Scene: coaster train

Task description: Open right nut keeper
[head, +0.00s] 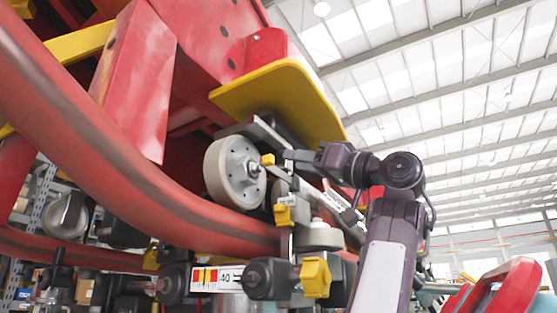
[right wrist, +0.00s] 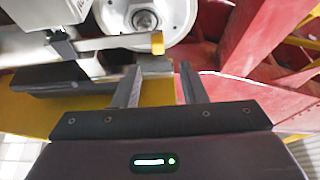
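A grey metal lever with a small yellow tip (head: 268,159) lies against the pale wheel (head: 222,172) in the head view; it may be the right nut keeper, but I cannot be sure. In the right wrist view its yellow tip (right wrist: 157,43) is just beyond my fingers, with the wheel hub (right wrist: 145,20) behind it. My right gripper (head: 292,156) is right of the tip in the head view. In the right wrist view the right gripper (right wrist: 160,68) has its two fingers apart, with nothing clearly between them. My left gripper is not in view.
A yellow plate (head: 285,100) overhangs the wheel closely. The curved red rail (head: 130,170) runs past on the left. Below are a yellow latch piece (head: 285,214), a yellow knob (head: 315,277) and a marked scale (head: 215,279). Open room lies to the upper right.

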